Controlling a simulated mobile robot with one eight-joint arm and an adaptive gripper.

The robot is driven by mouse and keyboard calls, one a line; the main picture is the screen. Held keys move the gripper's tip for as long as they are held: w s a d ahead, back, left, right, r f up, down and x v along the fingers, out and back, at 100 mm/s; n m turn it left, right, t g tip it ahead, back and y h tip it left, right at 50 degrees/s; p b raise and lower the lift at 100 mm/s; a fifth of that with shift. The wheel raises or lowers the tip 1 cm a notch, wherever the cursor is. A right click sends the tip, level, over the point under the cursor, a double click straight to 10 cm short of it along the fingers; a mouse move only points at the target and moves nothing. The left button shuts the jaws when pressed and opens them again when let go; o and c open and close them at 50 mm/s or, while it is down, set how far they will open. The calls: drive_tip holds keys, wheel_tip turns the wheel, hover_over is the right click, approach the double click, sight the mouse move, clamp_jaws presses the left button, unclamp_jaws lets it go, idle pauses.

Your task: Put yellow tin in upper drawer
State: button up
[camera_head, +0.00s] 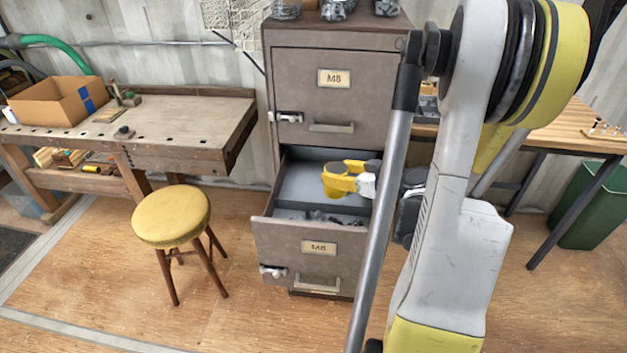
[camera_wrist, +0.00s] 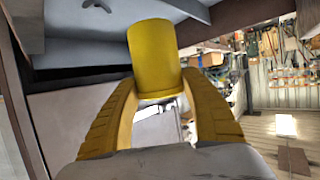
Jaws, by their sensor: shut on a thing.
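A brown metal filing cabinet (camera_head: 277,95) has a shut upper drawer (camera_head: 345,100) and a lower drawer (camera_head: 295,236) pulled out. The yellow tin (camera_head: 335,184) is a small plain cylinder. My gripper (camera_head: 350,178) is shut on it and holds it over the open lower drawer, close to the cabinet. In the wrist view, the tin (camera_wrist: 155,58) sits between my yellow fingers, with grey cabinet surfaces around it. I cannot tell how high the tin is above the drawer floor. My arm hides the cabinet's right side.
Grey parts (camera_head: 335,217) lie in the open drawer. A stool with a yellow seat (camera_head: 172,215) stands left of the cabinet. A workbench (camera_head: 175,125) with a cardboard box (camera_head: 60,103) is further left. A green bin (camera_head: 592,210) is at the right.

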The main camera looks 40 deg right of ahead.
drive_tip(key=w+b, duration=0.2)
drive_tip(key=w, duration=0.9)
drive_tip(key=f+b, duration=0.1)
drive_tip(key=f, duration=0.1)
drive_tip(key=f+b, duration=0.1)
drive_tip(key=f, duration=0.2)
drive_tip(key=f+b, duration=0.1)
drive_tip(key=f, duration=0.1)
drive_tip(key=shift+w+f+b, duration=0.15)
drive_tip(key=shift+w+b, duration=0.15)
drive_tip(key=shift+w, duration=0.05)
drive_tip(key=o, duration=1.4)
